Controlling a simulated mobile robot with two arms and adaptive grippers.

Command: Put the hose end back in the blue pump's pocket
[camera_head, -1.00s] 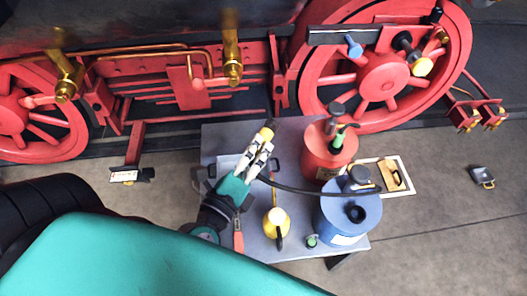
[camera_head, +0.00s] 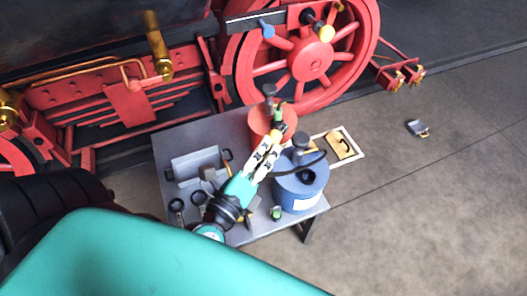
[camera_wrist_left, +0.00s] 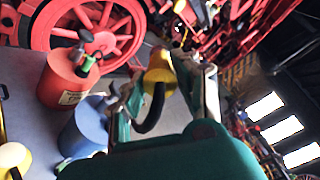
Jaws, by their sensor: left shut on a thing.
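My left gripper (camera_head: 272,146) is shut on the yellow hose end (camera_wrist_left: 160,68). In the head view it is over the front of the red pump, left of and behind the blue pump. The black hose (camera_wrist_left: 152,110) curves from the hose end, and in the head view a loop of it runs to the blue pump's top. The blue pump (camera_head: 300,192) stands on the table, with a dark round opening (camera_head: 307,177) on top. It also shows in the left wrist view (camera_wrist_left: 82,135), partly hidden by my gripper. My right gripper is not in view.
The red pump (camera_head: 262,121) stands behind the blue pump and also shows in the wrist view (camera_wrist_left: 62,85). A grey tray (camera_head: 195,158) and dark tools lie left on the grey table (camera_head: 172,142). A small green-topped item (camera_head: 276,213) stands near the front edge. Locomotive wheels rise behind.

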